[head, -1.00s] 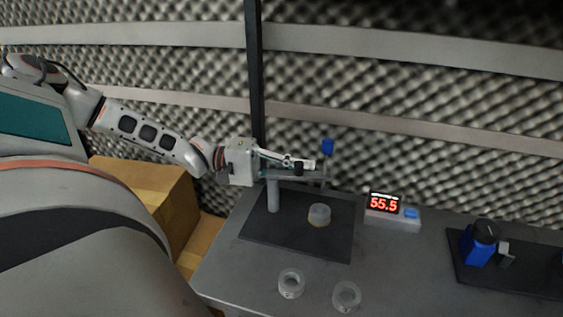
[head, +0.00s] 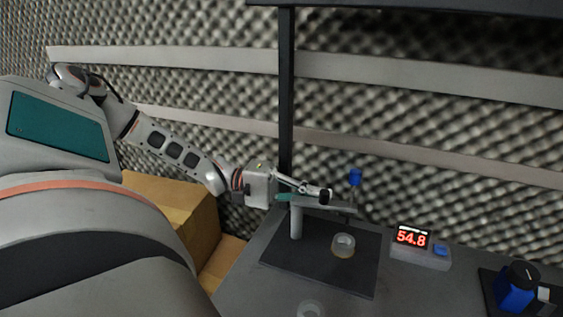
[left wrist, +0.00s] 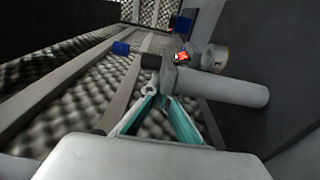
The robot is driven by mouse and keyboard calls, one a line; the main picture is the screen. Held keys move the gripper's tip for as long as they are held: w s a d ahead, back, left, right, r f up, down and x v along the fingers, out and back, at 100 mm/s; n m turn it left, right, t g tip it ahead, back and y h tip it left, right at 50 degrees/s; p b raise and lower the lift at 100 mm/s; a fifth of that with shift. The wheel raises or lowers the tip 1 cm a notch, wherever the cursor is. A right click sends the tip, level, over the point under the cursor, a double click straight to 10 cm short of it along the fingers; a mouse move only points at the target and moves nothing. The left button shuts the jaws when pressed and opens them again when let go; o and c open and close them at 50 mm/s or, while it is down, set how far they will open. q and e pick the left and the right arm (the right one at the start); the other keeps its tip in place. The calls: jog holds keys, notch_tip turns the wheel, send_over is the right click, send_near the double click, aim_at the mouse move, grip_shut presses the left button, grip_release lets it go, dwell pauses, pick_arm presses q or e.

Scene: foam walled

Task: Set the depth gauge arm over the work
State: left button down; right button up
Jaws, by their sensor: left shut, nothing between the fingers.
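The depth gauge stands on a dark base plate (head: 318,273). Its grey post (head: 296,223) carries a horizontal arm (head: 336,208), with a blue-topped spindle (head: 355,178) at the far end. The work, a pale ring-shaped piece (head: 343,242), sits on the plate to the right of the post. I cannot tell whether the spindle is directly above it. My left gripper (head: 325,195) is shut and empty against or close beside the gauge arm. In the left wrist view its fingertips (left wrist: 152,89) meet near the post (left wrist: 228,88). The right gripper is not in view.
A display (head: 411,237) reads 54.8 beside a blue button (head: 440,249). A clear ring (head: 310,309) lies at the front. A blue device (head: 516,288) stands at right. A cardboard box (head: 185,213) and a dark upright (head: 286,100) are near my left arm.

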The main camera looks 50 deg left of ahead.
pick_arm(q)
jog(key=v, duration=1)
jog(key=shift+w, duration=0.1)
